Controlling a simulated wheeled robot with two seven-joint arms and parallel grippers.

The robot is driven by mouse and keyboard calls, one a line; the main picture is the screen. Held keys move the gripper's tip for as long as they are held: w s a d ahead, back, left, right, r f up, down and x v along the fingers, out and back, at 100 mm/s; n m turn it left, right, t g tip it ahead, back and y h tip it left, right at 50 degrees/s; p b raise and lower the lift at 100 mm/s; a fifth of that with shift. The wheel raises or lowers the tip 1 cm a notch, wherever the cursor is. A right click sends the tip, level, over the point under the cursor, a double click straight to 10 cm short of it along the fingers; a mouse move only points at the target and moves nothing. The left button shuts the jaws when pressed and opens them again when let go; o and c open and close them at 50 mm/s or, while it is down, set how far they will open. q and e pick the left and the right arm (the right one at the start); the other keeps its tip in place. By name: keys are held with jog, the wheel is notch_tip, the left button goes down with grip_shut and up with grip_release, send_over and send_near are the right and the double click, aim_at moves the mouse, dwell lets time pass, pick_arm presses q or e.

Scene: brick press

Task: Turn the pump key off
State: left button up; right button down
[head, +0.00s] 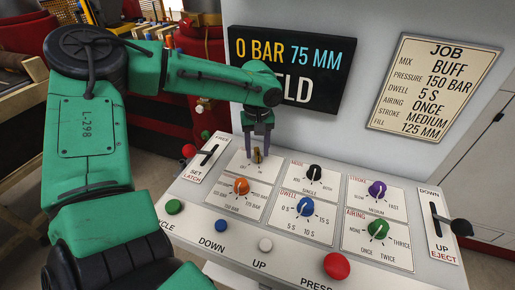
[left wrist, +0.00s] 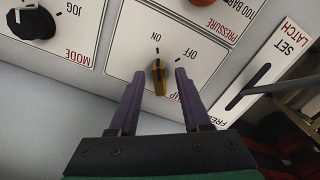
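The pump key (head: 257,157) is a small brass-coloured key on the upper left panel of the sloped console. In the left wrist view the key (left wrist: 160,78) stands between my fingers and appears to line up with the ON mark rather than OFF. My left gripper (head: 258,152) points down at the key from above. In the left wrist view my left gripper (left wrist: 160,74) is open, with one purple finger on each side of the key and a gap on both sides. My right gripper is in neither view.
Close around are the orange pressure knob (head: 240,186), black mode knob (head: 314,173) and set/latch lever (head: 208,155). Coloured push buttons, including a red one (head: 337,266), line the front edge. The display (head: 287,70) stands behind my left wrist. An eject lever (head: 459,227) is at right.

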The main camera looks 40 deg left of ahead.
pick_arm(q)
jog(key=shift+w, duration=0.1)
grip_shut()
jog(key=shift+r, duration=0.1)
jog(key=shift+r+m+p, duration=0.1)
jog(key=shift+m+p, duration=0.9)
jog(key=shift+m, duration=0.2)
jog(key=m+p, duration=0.1)
jog(key=m, duration=0.1)
jog(key=shift+a+m, duration=0.1)
jog(key=shift+m, duration=0.2)
jog(key=m+p, duration=0.1)
jog(key=m, duration=0.2)
jog(key=shift+a, duration=0.1)
jog(key=shift+a+m+p, duration=0.1)
jog(key=shift+m+p, duration=0.35)
jog(key=shift+m, duration=1.45)
